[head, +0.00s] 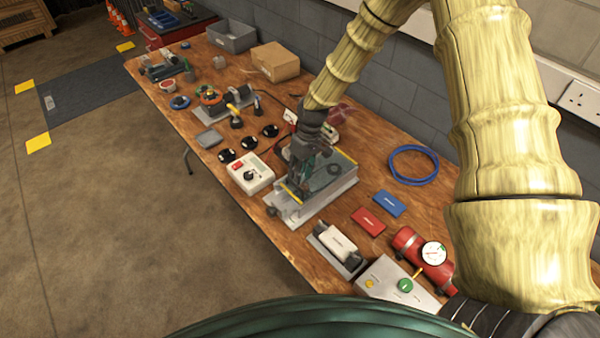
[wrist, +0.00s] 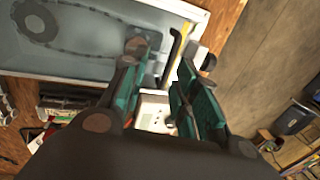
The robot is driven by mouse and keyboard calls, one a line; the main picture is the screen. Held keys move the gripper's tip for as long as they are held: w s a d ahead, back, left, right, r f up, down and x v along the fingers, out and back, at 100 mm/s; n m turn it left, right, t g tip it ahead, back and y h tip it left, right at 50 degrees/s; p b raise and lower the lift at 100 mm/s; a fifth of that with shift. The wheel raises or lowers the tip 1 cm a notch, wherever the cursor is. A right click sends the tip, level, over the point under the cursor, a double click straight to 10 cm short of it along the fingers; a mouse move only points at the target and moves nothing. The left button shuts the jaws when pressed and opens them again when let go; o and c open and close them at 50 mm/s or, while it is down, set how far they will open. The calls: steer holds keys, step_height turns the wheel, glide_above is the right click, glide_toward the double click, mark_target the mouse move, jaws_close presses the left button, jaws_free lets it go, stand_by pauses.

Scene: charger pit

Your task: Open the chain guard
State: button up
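The chain guard (head: 335,178) is a clear cover with yellow edge strips on a grey base on the bench, and it looks shut. In the wrist view the cover (wrist: 85,62) lies at the upper left, with a chain and sprocket showing through it. A black handle (wrist: 176,46) stands by its yellow-striped edge. My gripper (head: 303,180) is over the guard's near side in the head view. In the wrist view my gripper (wrist: 162,62) is open, and the handle appears between its fingertips. I cannot tell whether either finger touches it.
A white control box (head: 250,174) stands just left of the guard. Red (head: 368,221) and blue (head: 388,203) boxes, a grey holder with a white block (head: 338,243) and a blue hose ring (head: 413,165) lie to the right. A block wall (head: 380,85) runs behind the bench. The floor in front is clear.

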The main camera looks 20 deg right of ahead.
step_height(320, 180, up, 10)
steer(key=d+p, duration=0.1)
steer(key=p, duration=0.4)
steer(key=shift+w+d+f, duration=0.25)
steer(key=shift+w+d, duration=0.1)
stand_by(0.6)
steer(key=shift+p, duration=0.3)
step_height(320, 180, up, 12)
steer(key=d, duration=0.2)
steer(key=shift+w+d+f, duration=0.15)
steer(key=shift+w, duration=0.25)
steer(key=shift+f, duration=0.1)
stand_by(0.3)
steer(key=b, duration=1.1)
glide_toward(294, 183)
steer(key=shift+s+a+f+p, duration=0.15)
steer(key=shift+f+p, duration=0.4)
steer(key=shift+f, duration=0.75)
steer(key=shift+a+f+p, duration=0.25)
steer(key=shift+f+p, duration=0.35)
steer(key=shift+f, duration=0.65)
steer(key=shift+s+a+f+p, duration=0.15)
steer(key=shift+f+p, duration=0.4)
steer(key=shift+f, duration=0.75)
steer(key=shift+w, duration=0.1)
